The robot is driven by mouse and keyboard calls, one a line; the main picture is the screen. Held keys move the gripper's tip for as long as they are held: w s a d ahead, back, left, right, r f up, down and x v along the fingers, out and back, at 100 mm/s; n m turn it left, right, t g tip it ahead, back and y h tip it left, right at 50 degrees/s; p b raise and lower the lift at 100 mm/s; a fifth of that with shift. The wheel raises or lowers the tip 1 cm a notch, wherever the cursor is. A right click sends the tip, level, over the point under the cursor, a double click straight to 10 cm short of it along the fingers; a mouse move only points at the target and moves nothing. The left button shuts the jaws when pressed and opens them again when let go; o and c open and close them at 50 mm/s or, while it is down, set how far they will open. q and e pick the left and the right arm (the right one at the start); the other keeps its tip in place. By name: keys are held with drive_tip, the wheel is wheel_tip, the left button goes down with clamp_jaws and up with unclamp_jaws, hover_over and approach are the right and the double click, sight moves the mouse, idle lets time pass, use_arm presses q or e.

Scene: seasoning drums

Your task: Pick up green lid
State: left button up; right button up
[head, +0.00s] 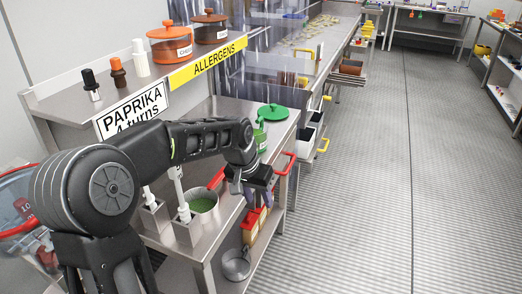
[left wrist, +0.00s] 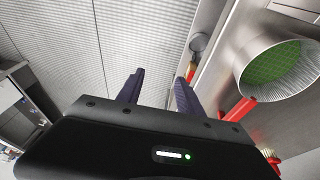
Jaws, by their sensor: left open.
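The green lid (head: 273,112), round with a knob on top, lies on the metal counter near its far end in the head view. My left gripper (head: 258,197) is nearer than the lid, out by the counter's front edge, pointing down and apart from the lid. In the left wrist view its two dark fingers (left wrist: 160,88) are spread with only floor between them. The lid does not show in the left wrist view. My right gripper is in neither view.
An open metal pot (head: 203,203) with green contents stands on the counter close to my left arm; it also shows in the left wrist view (left wrist: 275,65). Red handles (head: 285,164) stick out from the counter front. A shelf (head: 75,95) with orange and brown lidded pots stands behind. The aisle floor (head: 400,170) is clear.

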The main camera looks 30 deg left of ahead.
use_arm(q)
drive_tip(key=s+d+f+t+h, duration=0.1)
drive_tip(key=d+f, duration=0.6)
drive_tip(key=f, duration=0.3)
drive_tip(key=s+d+f+h, duration=0.1)
drive_tip(key=s+d+f, duration=0.1)
drive_tip(key=d+f, duration=0.65)
drive_tip(key=s+d+f+g, duration=0.1)
drive_tip(key=s+d+f, duration=0.2)
drive_tip(key=s+f, duration=0.2)
drive_tip(key=s+d+f+g, duration=0.1)
drive_tip(key=s+d+f, duration=0.2)
drive_tip(key=s, duration=0.7)
drive_tip(key=s+d+f+n+g+h, duration=0.1)
drive_tip(key=s+d+f, duration=0.2)
drive_tip(key=s+f, duration=0.4)
drive_tip(key=shift+s+f+g, duration=0.25)
drive_tip(key=shift+s+g, duration=0.05)
drive_tip(key=shift+w, duration=0.1)
drive_tip(key=shift+c, duration=0.7)
